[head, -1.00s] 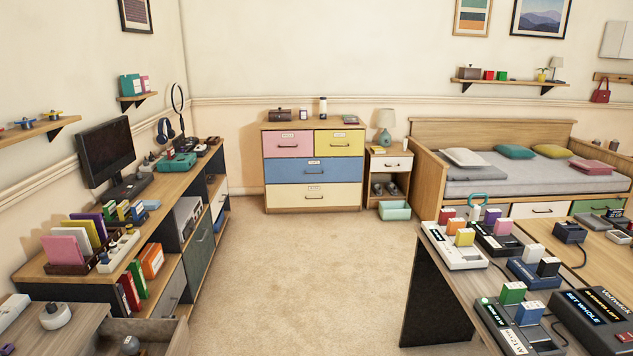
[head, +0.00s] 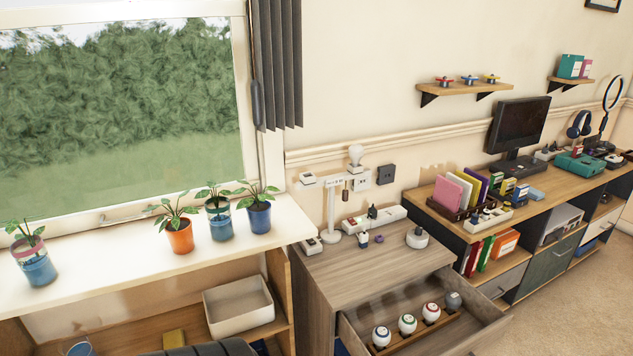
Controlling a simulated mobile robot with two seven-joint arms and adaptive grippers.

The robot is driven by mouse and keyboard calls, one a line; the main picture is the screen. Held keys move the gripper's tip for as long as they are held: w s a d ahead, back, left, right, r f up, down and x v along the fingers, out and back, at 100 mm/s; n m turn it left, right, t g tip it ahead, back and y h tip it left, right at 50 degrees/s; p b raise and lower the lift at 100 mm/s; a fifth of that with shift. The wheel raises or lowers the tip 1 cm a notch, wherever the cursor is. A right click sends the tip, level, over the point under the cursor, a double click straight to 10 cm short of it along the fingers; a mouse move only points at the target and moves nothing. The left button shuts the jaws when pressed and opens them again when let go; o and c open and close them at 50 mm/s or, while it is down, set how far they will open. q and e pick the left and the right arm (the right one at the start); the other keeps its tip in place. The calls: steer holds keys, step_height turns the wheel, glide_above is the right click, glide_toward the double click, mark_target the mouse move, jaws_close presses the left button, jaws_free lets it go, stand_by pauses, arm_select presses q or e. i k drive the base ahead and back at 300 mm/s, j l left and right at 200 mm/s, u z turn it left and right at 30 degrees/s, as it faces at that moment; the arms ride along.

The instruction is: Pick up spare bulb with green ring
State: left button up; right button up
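The spare bulb with the green ring (head: 407,324) stands in a wooden rack (head: 418,333) inside the open drawer (head: 487,333) of the low cabinet. The bulb is white and round. On its left is a bulb with a blue ring (head: 381,337), and on its right a bulb with a red ring (head: 431,313). A grey bulb (head: 453,301) stands at the rack's far right end. Neither of my grippers shows in the head view.
The cabinet top (head: 365,270) above the drawer holds a white stand with a bulb (head: 356,155), a power strip (head: 374,220) and a round white device (head: 417,238). Potted plants line the windowsill (head: 120,262). A long sideboard (head: 535,215) stands right; floor (head: 580,300) is clear there.

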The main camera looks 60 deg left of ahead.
mark_target(406, 323)
steer(key=u, duration=1.8)
steer(key=i+l+z, duration=0.4)
steer(key=i, duration=0.15)
